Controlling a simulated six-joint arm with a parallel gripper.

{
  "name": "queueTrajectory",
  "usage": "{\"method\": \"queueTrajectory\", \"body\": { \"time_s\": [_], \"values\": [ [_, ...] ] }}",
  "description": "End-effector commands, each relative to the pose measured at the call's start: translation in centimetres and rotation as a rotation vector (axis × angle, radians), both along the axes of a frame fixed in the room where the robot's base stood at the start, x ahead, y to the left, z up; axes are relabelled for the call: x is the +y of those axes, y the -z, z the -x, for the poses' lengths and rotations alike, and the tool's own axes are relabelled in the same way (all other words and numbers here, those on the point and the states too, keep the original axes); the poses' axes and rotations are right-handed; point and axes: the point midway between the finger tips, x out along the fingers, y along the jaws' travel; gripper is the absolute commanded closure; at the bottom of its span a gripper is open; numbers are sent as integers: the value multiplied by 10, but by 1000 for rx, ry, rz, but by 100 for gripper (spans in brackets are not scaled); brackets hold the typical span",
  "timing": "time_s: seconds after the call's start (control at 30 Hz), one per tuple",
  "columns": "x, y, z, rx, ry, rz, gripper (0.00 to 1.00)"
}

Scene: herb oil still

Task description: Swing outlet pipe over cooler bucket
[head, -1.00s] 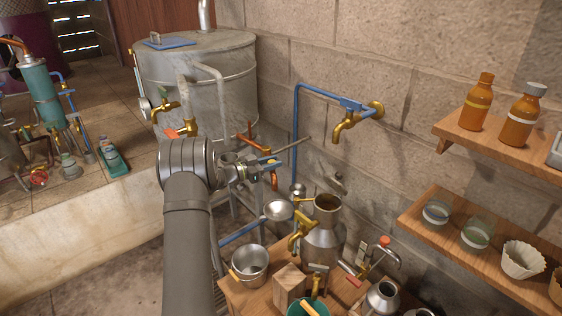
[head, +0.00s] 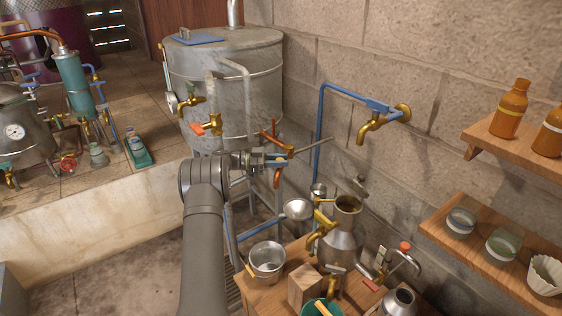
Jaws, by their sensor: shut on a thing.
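The copper-coloured outlet pipe (head: 277,178) shows beside the big grey tank, its short end hanging down. My gripper (head: 276,159) is shut at this pipe, just above the hanging end; the jaws hide part of it. A steel bucket (head: 268,274) stands lower down on the wooden table, below and a little left of the pipe's end in the picture. I cannot tell for sure that this is the cooler bucket. The pipe's end is well apart from it.
The grey tank (head: 262,85) stands behind my gripper. A grey rod (head: 316,145) sticks out right of the jaws. A steel funnel (head: 297,209), a steel can (head: 341,248) with a brass tap and a wooden block (head: 305,286) crowd the table. A blue wall pipe (head: 346,94) carries a brass tap.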

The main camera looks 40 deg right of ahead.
Motion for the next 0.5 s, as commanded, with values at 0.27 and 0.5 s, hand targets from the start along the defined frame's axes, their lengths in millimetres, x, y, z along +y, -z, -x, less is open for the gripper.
{"method": "queueTrajectory", "body": {
  "time_s": [0.27,0.5],
  "values": [
    [0,0,0,0,1,2,100],
    [0,0,0,0,0,1,51]
  ]
}}
